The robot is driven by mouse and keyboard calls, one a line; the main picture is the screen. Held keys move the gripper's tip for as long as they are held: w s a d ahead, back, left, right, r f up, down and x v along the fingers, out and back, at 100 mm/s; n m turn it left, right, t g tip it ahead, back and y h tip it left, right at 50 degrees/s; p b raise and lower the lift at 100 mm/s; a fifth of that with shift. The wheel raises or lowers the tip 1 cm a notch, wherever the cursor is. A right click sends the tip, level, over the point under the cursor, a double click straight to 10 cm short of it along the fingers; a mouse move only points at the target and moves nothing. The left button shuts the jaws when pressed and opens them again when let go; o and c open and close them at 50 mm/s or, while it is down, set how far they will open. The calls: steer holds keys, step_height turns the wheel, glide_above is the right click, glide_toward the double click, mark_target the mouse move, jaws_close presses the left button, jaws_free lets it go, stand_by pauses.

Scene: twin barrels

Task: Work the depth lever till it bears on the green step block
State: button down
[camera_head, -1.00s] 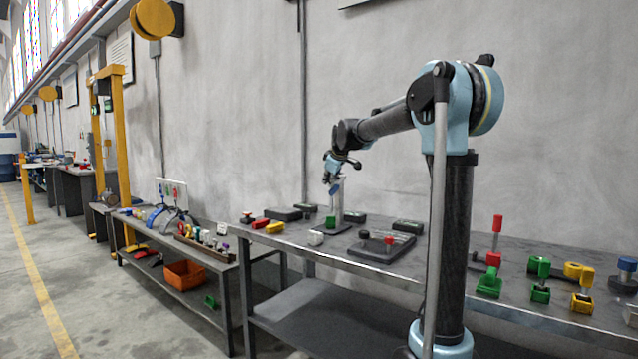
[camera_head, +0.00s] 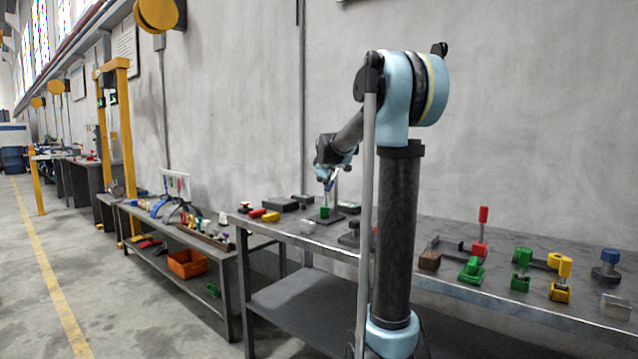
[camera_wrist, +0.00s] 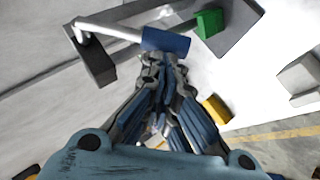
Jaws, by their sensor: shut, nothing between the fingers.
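The depth lever is a pale rod with a blue grip (camera_wrist: 166,41) at its end, reaching from a dark upright in the wrist view. The blue grip (camera_head: 329,184) also shows small in the head view, above the bench. The green step block (camera_wrist: 209,23) sits on a dark base, right of the grip and apart from it in the wrist view. It also shows in the head view (camera_head: 324,212), below the grip. My gripper (camera_wrist: 163,63) is shut and empty, its fingertips right at the blue grip. I cannot tell whether they touch it.
Red and yellow blocks (camera_head: 271,217) and dark plates lie left on the bench (camera_head: 415,262). Fixtures with green, yellow and red parts (camera_head: 471,270) stand to the right. A lower bench with an orange bin (camera_head: 188,263) is further left.

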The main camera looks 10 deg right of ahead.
steer(key=shift+r, duration=0.1)
steer(key=w+a+r+v, duration=0.1)
steer(key=a+v, duration=0.1)
steer(key=v, duration=1)
steer(key=shift+s+a+r, duration=0.15)
steer(key=shift+s+r, duration=0.1)
